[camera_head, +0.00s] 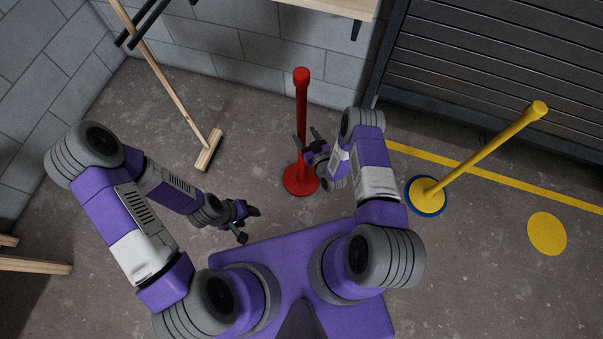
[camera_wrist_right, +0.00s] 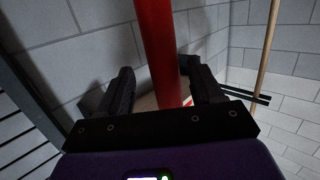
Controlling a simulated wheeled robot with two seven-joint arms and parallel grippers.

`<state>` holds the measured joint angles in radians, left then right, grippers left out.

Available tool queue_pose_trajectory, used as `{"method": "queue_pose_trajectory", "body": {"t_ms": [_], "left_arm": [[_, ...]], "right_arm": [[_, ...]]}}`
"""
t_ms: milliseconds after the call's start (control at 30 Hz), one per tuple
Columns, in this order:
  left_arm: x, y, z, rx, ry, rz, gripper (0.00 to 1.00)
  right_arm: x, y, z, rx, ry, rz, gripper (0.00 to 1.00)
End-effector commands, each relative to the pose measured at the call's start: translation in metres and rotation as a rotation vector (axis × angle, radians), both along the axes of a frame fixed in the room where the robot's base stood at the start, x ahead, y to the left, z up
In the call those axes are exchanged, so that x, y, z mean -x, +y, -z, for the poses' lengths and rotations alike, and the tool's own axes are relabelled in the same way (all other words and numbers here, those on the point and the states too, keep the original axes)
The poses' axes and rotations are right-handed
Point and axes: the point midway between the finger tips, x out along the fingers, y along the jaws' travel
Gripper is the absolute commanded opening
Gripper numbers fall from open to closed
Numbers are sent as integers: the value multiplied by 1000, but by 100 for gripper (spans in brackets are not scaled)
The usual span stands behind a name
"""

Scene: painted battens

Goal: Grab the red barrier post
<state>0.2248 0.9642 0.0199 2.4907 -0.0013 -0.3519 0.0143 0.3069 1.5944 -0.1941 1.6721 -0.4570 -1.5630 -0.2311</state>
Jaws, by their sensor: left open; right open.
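The red barrier post (camera_head: 302,115) stands upright on a round red base near the block wall, in the middle of the head view. My right gripper (camera_head: 307,140) is open at the post, with its fingers at the height of the shaft's middle. In the right wrist view the red post (camera_wrist_right: 159,50) rises between the two open fingers of the right gripper (camera_wrist_right: 160,92). I cannot tell whether either finger touches it. My left gripper (camera_head: 246,224) is open and empty, low over the floor to the left of the post's base.
A yellow post (camera_head: 482,152) leans on a blue-rimmed base (camera_head: 426,196) at the right, near a yellow floor line (camera_head: 480,178) and a yellow floor disc (camera_head: 547,233). A broom (camera_head: 170,85) leans at the left. A shelf (camera_head: 340,8) juts above the red post.

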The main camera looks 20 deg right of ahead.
Motion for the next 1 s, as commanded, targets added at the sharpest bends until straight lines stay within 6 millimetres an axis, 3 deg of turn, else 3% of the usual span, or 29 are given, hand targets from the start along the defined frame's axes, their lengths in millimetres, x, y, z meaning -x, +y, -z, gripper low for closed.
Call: {"method": "queue_pose_trajectory", "body": {"t_ms": [300,567,1000], "left_arm": [[0,0,22,0,0,0,55],[0,0,21,0,0,0,55],[0,0,21,0,0,0,55]], "right_arm": [[-40,13,9,-1,0,-1,66],[-42,14,8,-2,2,-1,66],[-42,14,8,-2,2,-1,0]]}}
